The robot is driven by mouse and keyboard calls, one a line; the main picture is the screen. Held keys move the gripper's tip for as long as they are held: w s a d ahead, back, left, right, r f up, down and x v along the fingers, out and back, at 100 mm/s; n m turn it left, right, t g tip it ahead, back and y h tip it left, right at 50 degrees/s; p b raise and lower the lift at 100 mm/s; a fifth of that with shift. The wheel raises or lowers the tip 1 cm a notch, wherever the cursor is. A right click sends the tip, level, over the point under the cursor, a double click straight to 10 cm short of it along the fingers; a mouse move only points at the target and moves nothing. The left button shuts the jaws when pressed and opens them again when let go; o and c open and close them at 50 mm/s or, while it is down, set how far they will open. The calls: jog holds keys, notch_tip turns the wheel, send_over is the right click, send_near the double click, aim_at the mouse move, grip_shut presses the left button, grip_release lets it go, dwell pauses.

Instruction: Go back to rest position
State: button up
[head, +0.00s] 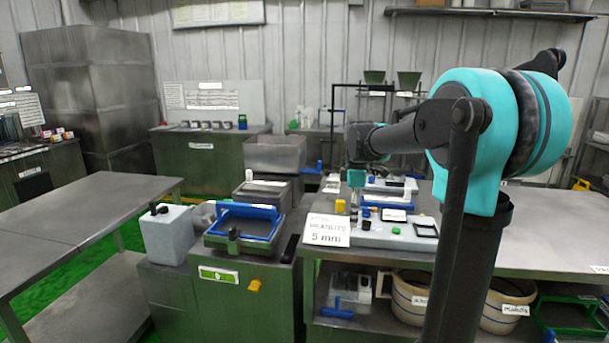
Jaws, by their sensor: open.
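My arm reaches from the teal joint at the right toward the middle of the head view. My gripper (355,200) hangs from the teal wrist part, pointing down over the bench on the right. It is small in the picture; it is open, and I see nothing held in it. A light grey panel (372,236) with blue, yellow, green and black small parts lies below and around it. I cannot tell whether the fingers touch anything there.
A sign reading "5 mm" (327,230) stands at the bench's front left. A green machine (240,300) with a blue-handled frame (247,212) is left of it, beside a grey box (168,235). A bare metal table (70,212) is at far left. Baskets (507,303) sit under the bench.

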jog(key=s+d+f+m+t, duration=0.2)
jog(key=s+f+m, duration=0.6)
jog(key=s, duration=0.3)
jog(key=s+d+f+m+t, duration=0.2)
jog(key=s+f+m, duration=0.5)
jog(key=s+f, duration=0.4)
jog(key=shift+s+f+m, duration=0.25)
jog(key=shift+s+m, duration=0.15)
jog(key=shift+s, duration=0.1)
